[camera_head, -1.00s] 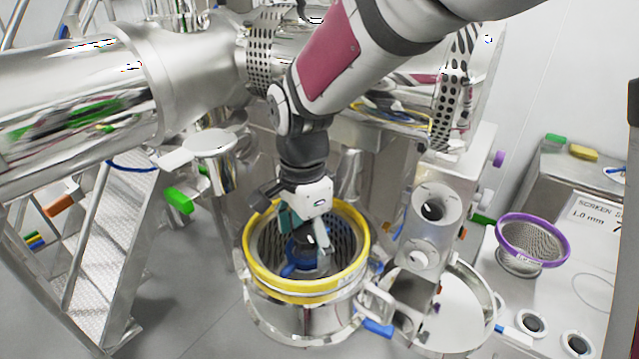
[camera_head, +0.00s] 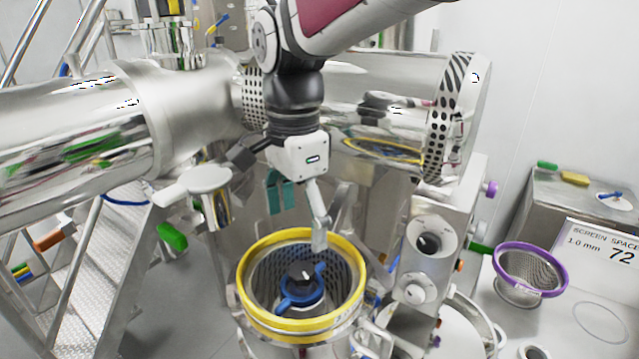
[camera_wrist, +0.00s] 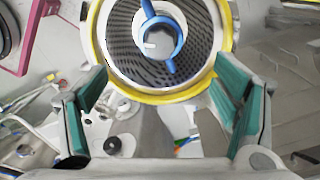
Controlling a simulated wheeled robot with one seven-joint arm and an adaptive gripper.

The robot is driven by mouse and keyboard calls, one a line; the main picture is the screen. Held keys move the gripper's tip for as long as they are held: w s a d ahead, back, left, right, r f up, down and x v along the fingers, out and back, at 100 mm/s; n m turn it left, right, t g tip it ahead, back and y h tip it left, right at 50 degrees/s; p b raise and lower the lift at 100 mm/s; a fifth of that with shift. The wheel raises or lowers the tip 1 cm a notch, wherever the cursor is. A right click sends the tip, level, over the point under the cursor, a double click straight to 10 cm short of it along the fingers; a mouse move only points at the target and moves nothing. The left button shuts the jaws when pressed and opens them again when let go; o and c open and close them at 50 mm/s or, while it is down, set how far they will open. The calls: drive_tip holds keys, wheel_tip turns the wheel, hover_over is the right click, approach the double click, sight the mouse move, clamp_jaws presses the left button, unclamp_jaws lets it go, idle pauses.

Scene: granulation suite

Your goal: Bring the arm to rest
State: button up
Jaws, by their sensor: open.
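My gripper (camera_head: 299,222) is open and empty, above the back rim of a yellow-rimmed screen basket (camera_head: 352,252) in the head view. Its fingers have teal pads. The basket has perforated walls and sits in a steel housing. A blue impeller with a dark hub (camera_head: 301,286) lies inside the basket. In the wrist view my gripper (camera_wrist: 160,120) has its two fingers wide apart, with the yellow rim (camera_wrist: 165,98) and the blue impeller (camera_wrist: 160,30) beyond them. Nothing is between the fingers.
A large steel vessel (camera_head: 75,125) and a steel body with a perforated end ring (camera_head: 448,120) stand close behind my arm. A control column with knobs (camera_head: 428,243) stands right of the basket. A purple-rimmed screen (camera_head: 530,268) rests on the right bench beside a "1.0 mm" sign (camera_head: 605,250).

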drive_tip(key=s+d+f+n+t+b, duration=0.1)
drive_tip(key=s+d+n, duration=0.4)
drive_tip(key=d, duration=0.7)
drive_tip(key=s+d+n+t+b, duration=0.2)
drive_tip(key=s+d+n+t, duration=0.2)
drive_tip(key=d, duration=0.8)
drive_tip(key=shift+s+d+f+n+t+b, duration=0.3)
drive_tip(key=shift+s+n, duration=0.2)
drive_tip(key=shift+n, duration=0.3)
drive_tip(key=shift+c, duration=0.3)
